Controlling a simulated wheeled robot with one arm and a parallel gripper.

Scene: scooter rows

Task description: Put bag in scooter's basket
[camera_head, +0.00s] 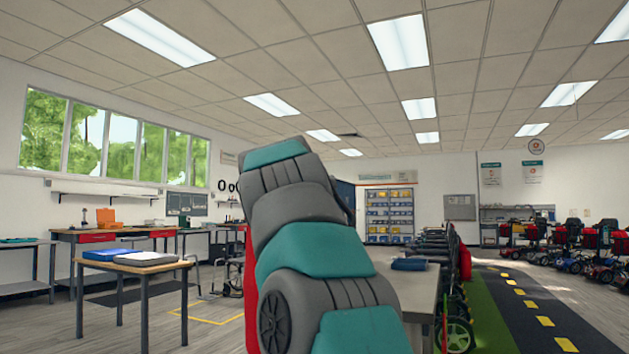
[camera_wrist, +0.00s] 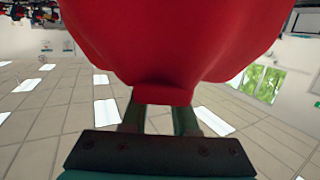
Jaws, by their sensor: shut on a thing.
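In the wrist view, a large red bag (camera_wrist: 175,45) fills the upper middle. My gripper (camera_wrist: 159,112) is shut on the bag's narrow edge between its two fingers. In the head view, my grey and teal arm covers the middle, and my gripper is hidden behind it. A strip of red shows along the arm's left side; I cannot tell if it is the bag. Scooters (camera_head: 568,245) with red and black parts stand in a row at the far right. More dark scooters (camera_head: 436,245) stand closer, right of the arm, partly hidden. No basket can be made out clearly.
A grey table (camera_head: 422,283) with a blue item (camera_head: 409,264) stands just right of my arm. A small wooden table (camera_head: 145,260) and workbenches stand at left.

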